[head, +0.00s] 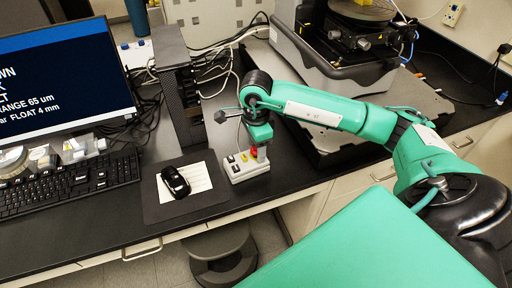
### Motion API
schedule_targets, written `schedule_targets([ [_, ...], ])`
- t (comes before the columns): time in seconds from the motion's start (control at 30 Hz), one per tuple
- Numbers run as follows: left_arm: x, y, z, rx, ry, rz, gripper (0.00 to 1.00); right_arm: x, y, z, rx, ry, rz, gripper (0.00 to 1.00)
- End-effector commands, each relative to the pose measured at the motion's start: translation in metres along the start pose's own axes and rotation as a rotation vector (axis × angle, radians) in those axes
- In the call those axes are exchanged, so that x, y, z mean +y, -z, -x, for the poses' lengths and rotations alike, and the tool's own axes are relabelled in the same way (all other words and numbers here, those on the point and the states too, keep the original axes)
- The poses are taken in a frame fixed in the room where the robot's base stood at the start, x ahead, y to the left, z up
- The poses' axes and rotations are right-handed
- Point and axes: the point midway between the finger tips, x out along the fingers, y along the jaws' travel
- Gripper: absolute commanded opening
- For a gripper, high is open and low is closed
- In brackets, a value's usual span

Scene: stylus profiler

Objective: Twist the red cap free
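The red cap (254,153) is a small knob on top of a white control box (246,172) that sits on the black bench, right of the mouse pad. My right gripper (258,146) points down right over the cap from above. The gripper hides part of the cap, and its fingers are too small to tell whether they are open or closed, or touching the cap. My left gripper is not in view.
A black mouse (175,181) lies on a dark pad (154,208). A keyboard (70,184) and monitor (62,75) stand at left. A dark tower (178,88) with cables stands behind the box. The profiler (330,62) is at the back right.

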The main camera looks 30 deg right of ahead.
Motion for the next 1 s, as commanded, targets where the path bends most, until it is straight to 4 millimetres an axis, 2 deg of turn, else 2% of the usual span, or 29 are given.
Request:
schedule_targets([
  [0.23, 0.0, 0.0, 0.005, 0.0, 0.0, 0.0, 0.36, 0.0, 0.0, 0.009, 0.0, 0.002, 0.001, 0.55],
  [0.9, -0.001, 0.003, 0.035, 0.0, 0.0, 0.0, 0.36, 0.0, 0.0, 0.076, 0.0, 0.002, 0.001, 0.55],
  [1.0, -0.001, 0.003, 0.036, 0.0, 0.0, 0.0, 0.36, 0.0, 0.0, 0.081, 0.0, 0.001, 0.001, 0.55],
])
